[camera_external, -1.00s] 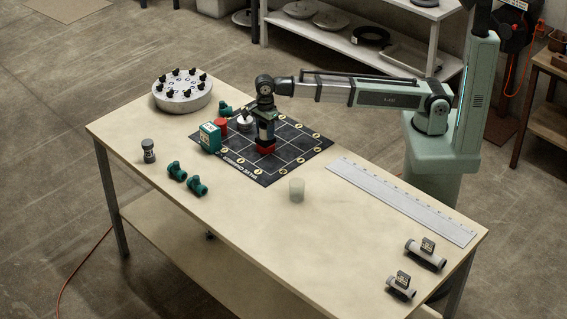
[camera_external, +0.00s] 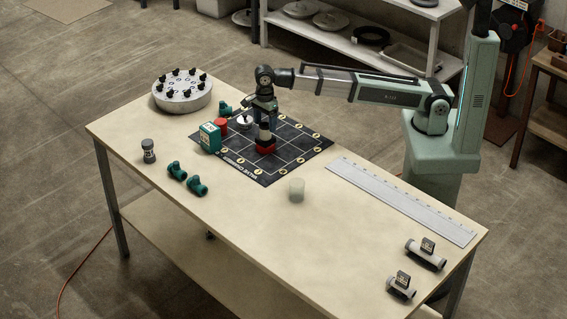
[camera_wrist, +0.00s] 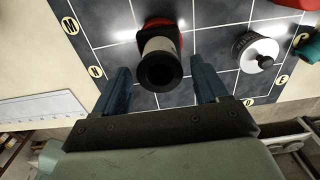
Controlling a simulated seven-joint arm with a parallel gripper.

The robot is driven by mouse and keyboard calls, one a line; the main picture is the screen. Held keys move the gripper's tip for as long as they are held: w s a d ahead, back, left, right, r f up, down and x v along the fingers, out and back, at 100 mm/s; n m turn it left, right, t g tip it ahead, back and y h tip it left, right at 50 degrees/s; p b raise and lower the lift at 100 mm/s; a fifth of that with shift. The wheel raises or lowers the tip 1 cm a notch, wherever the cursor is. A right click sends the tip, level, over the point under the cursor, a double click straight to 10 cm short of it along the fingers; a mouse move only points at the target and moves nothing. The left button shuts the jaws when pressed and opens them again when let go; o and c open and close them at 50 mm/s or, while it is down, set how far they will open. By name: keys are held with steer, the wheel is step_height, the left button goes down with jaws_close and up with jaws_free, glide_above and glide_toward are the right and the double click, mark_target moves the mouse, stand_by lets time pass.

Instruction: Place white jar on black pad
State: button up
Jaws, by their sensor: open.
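The pad is a dark gridded mat, also in the wrist view (camera_wrist: 212,42). On it stands a white cylinder with a black top (camera_external: 265,133), on a red base (camera_external: 265,147); it shows in the wrist view too (camera_wrist: 160,58). My gripper (camera_external: 265,116) is above this piece, open and empty. In the wrist view its fingers (camera_wrist: 162,85) are apart, one to each side of the piece.
A white round piece with a black knob (camera_external: 245,122), a red piece (camera_external: 220,125) and a green box (camera_external: 209,137) crowd the pad's left side. Green fittings (camera_external: 187,180) lie nearer. A ruler (camera_external: 400,199) lies right. The table's front middle is clear.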

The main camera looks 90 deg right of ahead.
step_height(320, 180, up, 8)
stand_by(0.5)
